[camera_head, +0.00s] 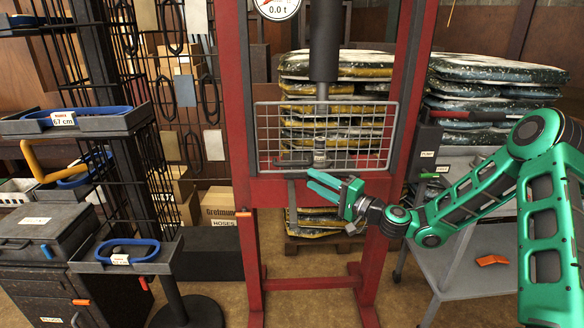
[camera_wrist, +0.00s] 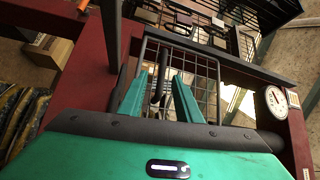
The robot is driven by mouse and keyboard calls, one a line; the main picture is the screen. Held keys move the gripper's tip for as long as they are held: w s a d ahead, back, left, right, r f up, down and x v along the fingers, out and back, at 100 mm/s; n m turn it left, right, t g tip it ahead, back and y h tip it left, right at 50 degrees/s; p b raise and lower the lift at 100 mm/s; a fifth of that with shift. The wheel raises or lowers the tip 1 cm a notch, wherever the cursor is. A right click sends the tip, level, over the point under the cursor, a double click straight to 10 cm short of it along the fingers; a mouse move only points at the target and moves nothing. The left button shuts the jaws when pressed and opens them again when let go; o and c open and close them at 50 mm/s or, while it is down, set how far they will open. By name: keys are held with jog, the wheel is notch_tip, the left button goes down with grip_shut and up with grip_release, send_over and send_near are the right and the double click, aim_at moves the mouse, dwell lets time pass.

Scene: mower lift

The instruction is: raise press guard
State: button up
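The press guard (camera_head: 270,125) is a grey wire-mesh panel across the opening of the red press frame (camera_head: 243,230), in front of the press ram (camera_head: 323,60). It hangs upright. My gripper (camera_head: 312,184) is at the guard's lower edge, fingers pointing left in the head view. In the wrist view the guard (camera_wrist: 207,75) lies beyond my gripper (camera_wrist: 158,82), whose two green fingers stand apart with a dark rod visible between them. The gripper is open and appears empty. I cannot tell whether a finger touches the guard.
A dial gauge (camera_head: 277,5) sits at the top of the press. Stacked bags (camera_head: 480,80) stand behind it. A grey cart (camera_head: 455,265) stands at the right. The floor before the press is mostly clear.

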aim_at(292, 165)
jog(key=shift+m+t, duration=0.3)
jog(key=x, duration=1.1)
jog(key=shift+w+d+r, duration=0.15)
jog(key=shift+w+d, duration=0.05)
jog(key=shift+d, duration=0.1)
grip_shut()
